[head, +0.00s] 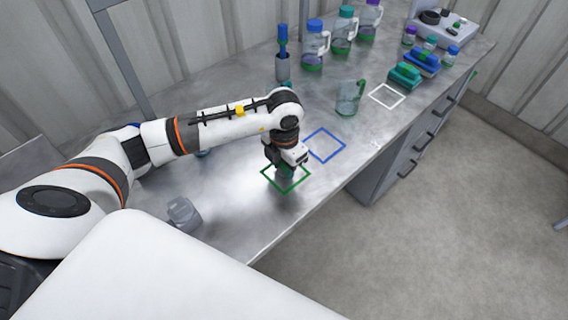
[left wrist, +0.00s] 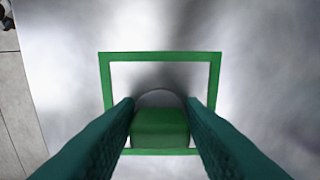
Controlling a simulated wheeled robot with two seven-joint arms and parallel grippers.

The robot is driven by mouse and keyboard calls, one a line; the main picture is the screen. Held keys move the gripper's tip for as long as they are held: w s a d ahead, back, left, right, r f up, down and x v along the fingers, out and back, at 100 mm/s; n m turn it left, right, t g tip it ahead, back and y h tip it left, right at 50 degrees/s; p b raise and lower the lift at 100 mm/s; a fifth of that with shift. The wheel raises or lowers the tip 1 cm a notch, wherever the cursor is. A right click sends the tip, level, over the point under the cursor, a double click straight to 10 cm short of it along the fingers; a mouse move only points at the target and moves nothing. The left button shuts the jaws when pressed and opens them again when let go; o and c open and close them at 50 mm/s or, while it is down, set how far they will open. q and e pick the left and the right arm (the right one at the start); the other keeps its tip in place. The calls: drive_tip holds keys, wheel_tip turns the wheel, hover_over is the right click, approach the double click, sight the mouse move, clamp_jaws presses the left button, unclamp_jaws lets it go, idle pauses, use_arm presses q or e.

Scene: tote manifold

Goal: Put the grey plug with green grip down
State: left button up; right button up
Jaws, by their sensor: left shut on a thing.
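My left gripper (head: 287,162) is over the green square outline (head: 266,176) on the metal bench. In the left wrist view its two dark teal fingers (left wrist: 160,125) are shut on the plug's green grip (left wrist: 160,128). A grey rounded part of the plug (left wrist: 160,98) shows just beyond the grip. The green square (left wrist: 160,56) surrounds the plug in that view, with the plug towards its near side. I cannot tell whether the plug touches the bench. My right gripper is not in view.
A blue square outline (head: 340,147) and a white one (head: 386,96) lie to the right. A clear jug with a green handle (head: 347,98) stands behind the blue square. A clear grey object (head: 183,213) lies at the front left. Bottles (head: 313,47) stand at the back. The bench's front edge is close.

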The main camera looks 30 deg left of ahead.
use_arm(q)
drive_tip(key=o, duration=1)
drive_tip(key=shift+f, duration=0.1)
wheel_tip(320, 180, up, 12)
drive_tip(key=shift+r+b, duration=0.2)
drive_tip(key=shift+b, duration=0.85)
